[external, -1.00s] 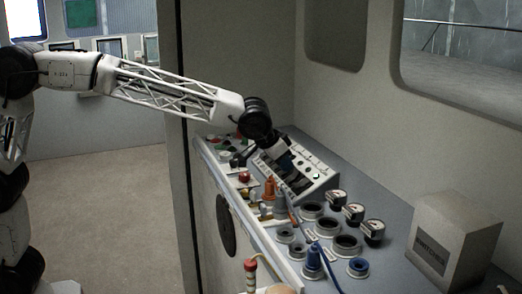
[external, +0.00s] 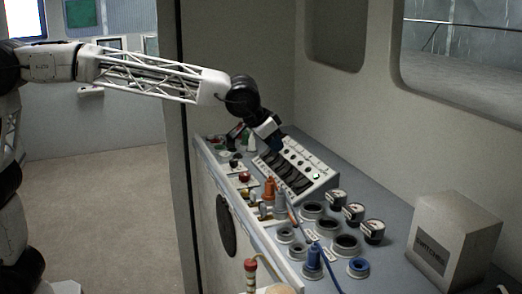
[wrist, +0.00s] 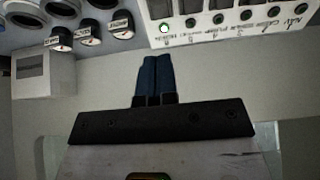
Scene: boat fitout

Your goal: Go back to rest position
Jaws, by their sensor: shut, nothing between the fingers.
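My gripper (external: 273,143) is above the back part of the console, near the upper end of the white switch panel (external: 310,168). In the wrist view its two blue fingers (wrist: 154,80) are pressed together with nothing between them. The switch panel also shows in the wrist view (wrist: 185,33), with a row of black knobs and one lit green-white light. The fingertips appear apart from the panel.
The console (external: 395,228) carries round sockets, three gauges (external: 354,212), orange and blue plugs with a cable, and a red-topped post (external: 251,268). A grey box (external: 455,240) stands at right. A wall with windows is behind. Open floor (external: 110,210) lies left.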

